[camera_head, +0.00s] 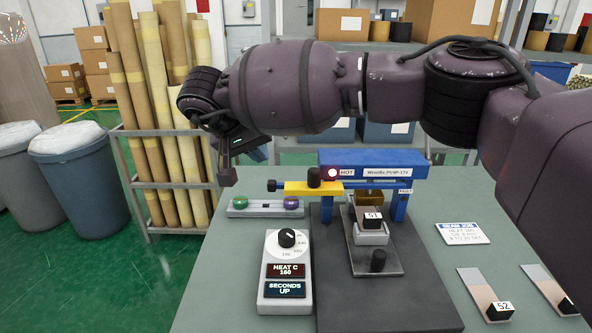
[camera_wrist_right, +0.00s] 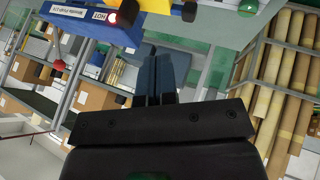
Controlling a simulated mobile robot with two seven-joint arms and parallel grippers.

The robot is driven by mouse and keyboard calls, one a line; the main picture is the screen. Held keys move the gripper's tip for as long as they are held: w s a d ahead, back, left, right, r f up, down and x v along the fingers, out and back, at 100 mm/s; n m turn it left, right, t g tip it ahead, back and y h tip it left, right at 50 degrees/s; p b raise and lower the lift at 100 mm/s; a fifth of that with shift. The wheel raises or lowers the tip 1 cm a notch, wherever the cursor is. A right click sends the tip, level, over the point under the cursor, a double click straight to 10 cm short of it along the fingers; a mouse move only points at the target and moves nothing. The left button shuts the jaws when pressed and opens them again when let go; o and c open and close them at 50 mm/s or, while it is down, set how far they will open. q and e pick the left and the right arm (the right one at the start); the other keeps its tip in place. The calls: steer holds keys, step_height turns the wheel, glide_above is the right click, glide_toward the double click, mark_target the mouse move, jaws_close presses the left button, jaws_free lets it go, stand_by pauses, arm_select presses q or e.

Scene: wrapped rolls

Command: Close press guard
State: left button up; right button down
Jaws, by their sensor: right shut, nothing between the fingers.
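The blue press (camera_head: 330,158) stands on a dark base plate (camera_head: 350,305) on the table, with a lit red HOT lamp on its front. A yellow bar (camera_head: 298,187) with a black knob sticks out to its left; I cannot tell for sure which part is the guard. A metal slide plate (camera_head: 385,262) with a black knob lies in front, bearing a block labelled 51 (camera_head: 373,216). My right gripper (camera_head: 228,175) is shut and empty, left of the press and apart from it. The press (camera_wrist_right: 75,25) and yellow bar (camera_wrist_right: 155,6) show in the right wrist view. My left gripper is not in view.
A dial box (camera_head: 287,270) reading HEAT C 160 and a rail with green and purple knobs (camera_head: 263,207) are on the table's left. Sample strips (camera_head: 485,293) and a white card (camera_head: 462,232) lie right. My right arm crosses above the press. Tall rolls (camera_head: 160,100) stand behind left.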

steer(key=f, duration=0.1)
glide_toward(299, 189)
steer(key=w+f, duration=0.3)
steer(key=shift+w+a+f, duration=0.15)
steer(key=shift+w+f, duration=0.05)
steer(key=shift+w, duration=0.15)
steer(key=d, duration=0.3)
steer(key=shift+w+f, duration=0.1)
steer(key=shift+w, duration=0.3)
steer(key=shift+d, duration=0.35)
steer(key=shift+w+d+f, duration=0.1)
steer(key=shift+w+d, duration=0.05)
steer(key=shift+d, duration=0.05)
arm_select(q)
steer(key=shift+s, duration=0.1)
